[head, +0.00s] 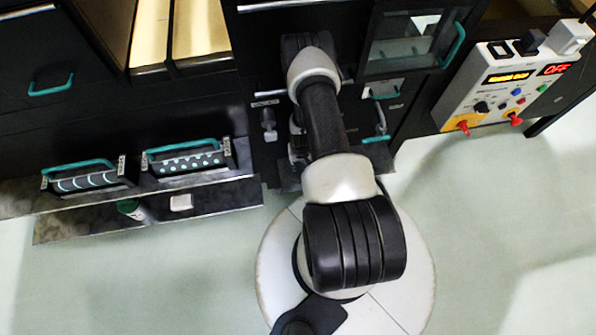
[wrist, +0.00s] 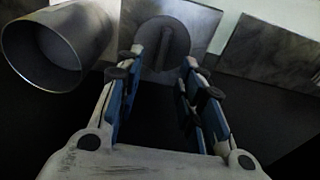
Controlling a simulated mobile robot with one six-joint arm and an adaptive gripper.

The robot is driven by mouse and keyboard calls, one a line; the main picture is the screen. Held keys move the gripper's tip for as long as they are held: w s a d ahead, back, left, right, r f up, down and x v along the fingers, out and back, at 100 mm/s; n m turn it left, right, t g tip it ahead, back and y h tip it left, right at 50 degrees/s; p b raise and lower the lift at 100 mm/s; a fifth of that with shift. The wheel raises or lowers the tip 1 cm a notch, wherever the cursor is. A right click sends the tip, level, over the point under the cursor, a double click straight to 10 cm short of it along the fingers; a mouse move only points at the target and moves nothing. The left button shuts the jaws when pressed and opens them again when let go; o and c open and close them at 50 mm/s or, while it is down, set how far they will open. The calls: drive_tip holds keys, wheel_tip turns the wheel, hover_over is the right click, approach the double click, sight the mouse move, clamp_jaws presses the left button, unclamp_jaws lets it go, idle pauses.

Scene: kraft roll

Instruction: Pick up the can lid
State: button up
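The can lid (wrist: 172,36) is a dark grey disc with a raised bar grip across its middle, at the top centre of the wrist view, against a grey plate. My gripper (wrist: 162,62) is open, with its blue-padded fingers apart. The lid's grip bar lies in line with the gap between the fingertips, and nothing is visibly clamped. I cannot tell whether the fingers reach past the bar. In the head view my arm hides the gripper, and I cannot make out the lid there.
An open metal can (wrist: 92,38) lies close to the left finger. Another grey plate (wrist: 270,50) is at the right. In the head view, a drawer unit with a glazed door (head: 405,45), a control box (head: 510,85) and two teal-handled bins (head: 188,160) stand around my arm.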

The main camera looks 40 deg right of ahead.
sight(298, 170)
drive_tip(key=f+b, duration=0.1)
drive_tip(key=f, duration=0.1)
drive_tip(key=f+b, duration=0.1)
drive_tip(key=f, duration=0.2)
drive_tip(key=w+f+b, duration=0.1)
drive_tip(key=f, duration=0.2)
drive_tip(key=shift+w+d, duration=0.1)
drive_tip(key=shift+d, duration=0.05)
drive_tip(key=shift+c, duration=0.5)
clamp_jaws()
